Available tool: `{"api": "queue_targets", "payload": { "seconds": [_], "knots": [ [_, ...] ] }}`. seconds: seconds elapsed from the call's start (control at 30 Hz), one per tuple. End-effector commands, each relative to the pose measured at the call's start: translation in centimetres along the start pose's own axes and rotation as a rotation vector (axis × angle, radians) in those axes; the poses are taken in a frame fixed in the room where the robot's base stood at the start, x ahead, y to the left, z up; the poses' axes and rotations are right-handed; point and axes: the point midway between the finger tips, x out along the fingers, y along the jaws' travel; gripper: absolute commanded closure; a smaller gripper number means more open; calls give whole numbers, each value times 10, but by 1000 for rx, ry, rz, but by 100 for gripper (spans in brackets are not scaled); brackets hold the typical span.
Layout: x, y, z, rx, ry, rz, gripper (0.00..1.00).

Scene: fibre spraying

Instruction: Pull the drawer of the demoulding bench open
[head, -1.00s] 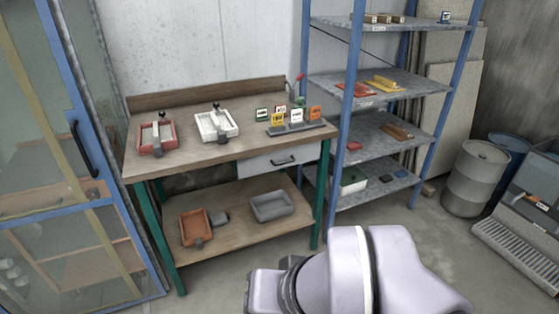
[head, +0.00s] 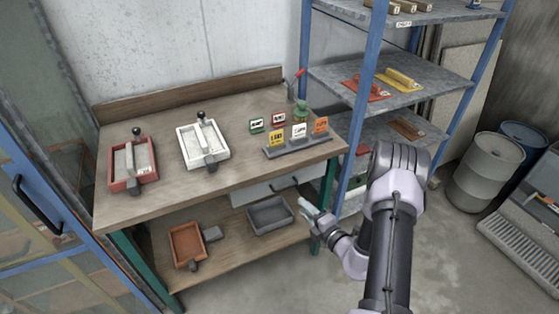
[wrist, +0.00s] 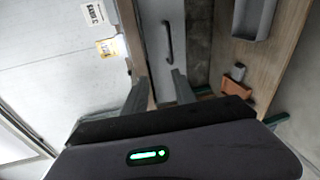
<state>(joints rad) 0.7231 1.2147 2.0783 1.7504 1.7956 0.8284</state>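The demoulding bench (head: 215,190) has a wooden top, green legs and a lower shelf. Its pale grey drawer (head: 250,193) sits under the right part of the top and looks closed, with a dark bar handle (head: 284,184). In the wrist view the drawer front (wrist: 158,20) and its handle (wrist: 168,42) lie ahead of the fingers. My gripper (head: 306,208) is in front of the bench's right end, short of the handle. In the wrist view my gripper (wrist: 160,75) is open, with nothing between its fingers. My fingertips are hard to make out in the head view.
A red mould (head: 118,178), a white mould (head: 190,158) and a card holder (head: 300,146) stand on the top. Trays (head: 252,218) lie on the lower shelf. A blue-framed shelving rack (head: 352,125) stands close at the right. Floor in front is clear.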

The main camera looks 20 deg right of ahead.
Motion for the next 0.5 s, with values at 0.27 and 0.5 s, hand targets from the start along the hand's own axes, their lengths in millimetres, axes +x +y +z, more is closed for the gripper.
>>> {"api": "queue_targets", "payload": {
  "seconds": [0.27,0.5],
  "knots": [
    [23,-32,18,84,-89,-25,68],
    [97,-36,24,80,-86,-25,68]
  ]
}}
